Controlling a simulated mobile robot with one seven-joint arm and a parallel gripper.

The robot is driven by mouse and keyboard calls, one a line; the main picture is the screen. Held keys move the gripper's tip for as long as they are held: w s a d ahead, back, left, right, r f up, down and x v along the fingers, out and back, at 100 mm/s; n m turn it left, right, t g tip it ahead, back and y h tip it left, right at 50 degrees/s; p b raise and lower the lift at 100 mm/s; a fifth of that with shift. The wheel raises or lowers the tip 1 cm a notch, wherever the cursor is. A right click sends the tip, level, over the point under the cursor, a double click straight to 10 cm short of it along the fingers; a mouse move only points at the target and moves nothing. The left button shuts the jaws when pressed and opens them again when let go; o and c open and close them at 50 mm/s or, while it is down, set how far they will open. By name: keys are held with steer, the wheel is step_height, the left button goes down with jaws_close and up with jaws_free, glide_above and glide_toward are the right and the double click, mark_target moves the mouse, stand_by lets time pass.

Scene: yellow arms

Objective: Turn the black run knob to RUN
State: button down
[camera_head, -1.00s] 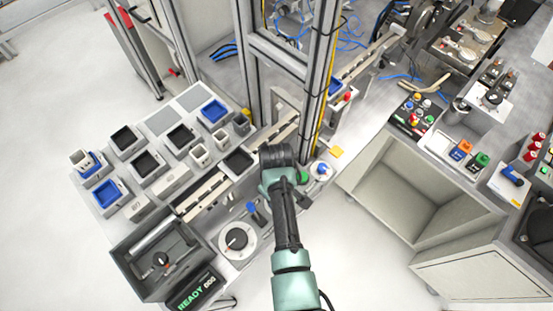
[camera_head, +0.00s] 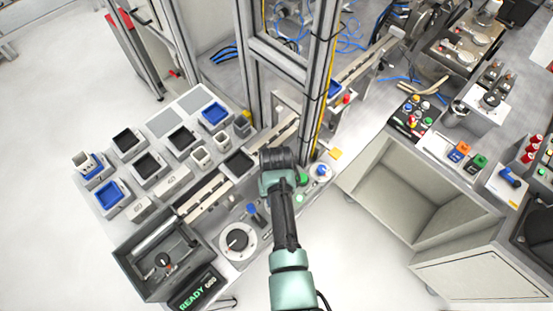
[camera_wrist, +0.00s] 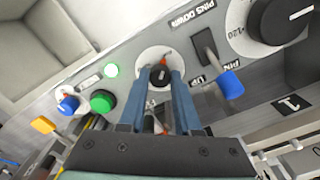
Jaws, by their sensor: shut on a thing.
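In the wrist view, the black run knob (camera_wrist: 160,78) sits on a round pale plate on the grey panel, with a light pointer line on its face. A small orange-red mark shows on the plate just above it. My gripper (camera_wrist: 160,73) has its two blue fingers on either side of the knob and is shut on it. I cannot read any RUN label or tell the knob's exact setting. In the head view, my arm hides the knob and the fingertips.
Close to the knob are a blue-handled lever (camera_wrist: 229,84), a large black dial (camera_wrist: 282,18), a green button (camera_wrist: 102,101) and a blue knob (camera_wrist: 68,104). A display (camera_head: 196,290) reads READY. Floor at the lower right (camera_head: 372,262) is clear.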

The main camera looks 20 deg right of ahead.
stand_by(0.3)
steer(key=c, duration=0.6)
jaws_free()
step_height(320, 180, up, 13)
steer(key=b, duration=0.1)
steer(key=shift+b, duration=0.35)
